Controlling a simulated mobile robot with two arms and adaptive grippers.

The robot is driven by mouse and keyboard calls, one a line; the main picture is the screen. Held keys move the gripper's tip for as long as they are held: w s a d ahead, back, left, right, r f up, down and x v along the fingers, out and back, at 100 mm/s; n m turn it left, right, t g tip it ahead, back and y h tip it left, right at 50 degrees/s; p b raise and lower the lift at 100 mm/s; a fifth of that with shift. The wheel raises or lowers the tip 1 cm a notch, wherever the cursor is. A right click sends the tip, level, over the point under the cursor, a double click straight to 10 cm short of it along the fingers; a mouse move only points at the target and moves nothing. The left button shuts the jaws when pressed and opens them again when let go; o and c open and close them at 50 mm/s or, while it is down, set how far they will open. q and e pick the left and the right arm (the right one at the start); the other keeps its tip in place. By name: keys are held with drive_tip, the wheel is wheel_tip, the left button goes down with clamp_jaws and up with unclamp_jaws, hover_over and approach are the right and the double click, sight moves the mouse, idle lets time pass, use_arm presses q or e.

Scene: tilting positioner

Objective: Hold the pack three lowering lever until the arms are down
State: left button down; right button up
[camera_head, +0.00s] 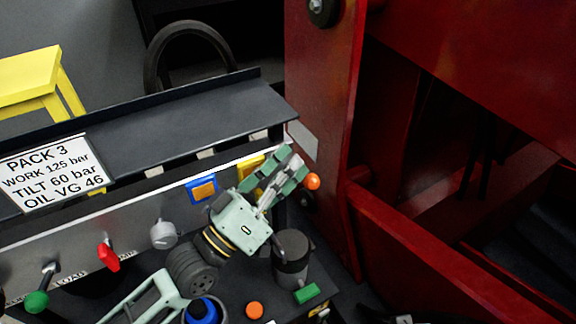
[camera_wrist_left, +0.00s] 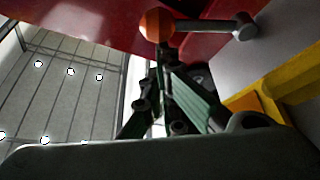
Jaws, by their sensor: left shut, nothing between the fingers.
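The pack three panel carries a white sign (camera_head: 52,172) reading "PACK 3". At the panel's right end is a lever with an orange ball (camera_head: 313,181). In the left wrist view its orange ball (camera_wrist_left: 157,25) sits on a grey shaft running right to a pivot. My left gripper (camera_head: 298,168) is shut and empty, its green fingertips right beside the ball. In the left wrist view the fingertips (camera_wrist_left: 162,62) lie just below the ball; I cannot tell whether they touch it. Which red parts are the arms is unclear. My right gripper does not show.
The panel also has a green-ball lever (camera_head: 37,301), a red lever (camera_head: 108,256), a grey knob (camera_head: 163,234) and a blue-framed orange switch (camera_head: 202,189). A large red steel frame (camera_head: 322,130) stands close on the right. A yellow stand (camera_head: 30,80) is at the upper left.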

sight(311, 189)
use_arm(q)
drive_tip(key=s+f+m+g+h+b, duration=0.1)
drive_tip(key=m, duration=0.2)
drive_tip(key=s+d+f+m+g+h+b, duration=0.1)
drive_tip(key=f+m+b, duration=0.1)
drive_tip(key=m, duration=0.1)
drive_tip(key=f+m+g+h+b, duration=0.1)
drive_tip(key=f+m+h, duration=0.1)
drive_tip(key=m, duration=0.1)
drive_tip(key=shift+s+d+f, duration=0.25)
drive_tip(key=shift+s+d, duration=0.15)
drive_tip(key=shift+s+d+f+m+g+h+b, duration=0.15)
drive_tip(key=shift+f+m+g+h+b, duration=0.35)
drive_tip(key=shift+f+m, duration=0.6)
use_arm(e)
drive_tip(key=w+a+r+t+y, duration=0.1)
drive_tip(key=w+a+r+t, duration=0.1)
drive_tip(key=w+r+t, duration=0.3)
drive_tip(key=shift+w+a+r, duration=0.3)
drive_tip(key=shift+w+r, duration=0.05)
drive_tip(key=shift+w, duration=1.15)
use_arm(q)
drive_tip(key=shift+f, duration=0.1)
idle(3.5)
